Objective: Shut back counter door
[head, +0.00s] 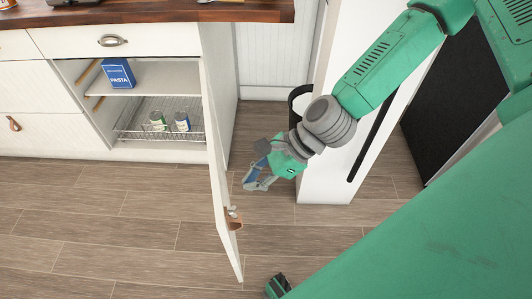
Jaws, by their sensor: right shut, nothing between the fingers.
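The white counter door (221,165) stands wide open and is seen almost edge-on. It is hinged at the right side of the open cabinet, and its free edge points toward me. A brown leather pull (233,219) is on its outer face, near the free edge. My right gripper (254,183) is shut and empty, just to the right of the door, on its outer side. A narrow strip of floor shows between the fingers and the door, so they look apart.
The open cabinet holds a blue pasta box (118,73) on a shelf (157,79) and two cans (182,121) in a wire rack (128,128). The wooden countertop (150,12) is above. A white upright panel with a black handle (370,140) stands to the right. Floor left of the door is clear.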

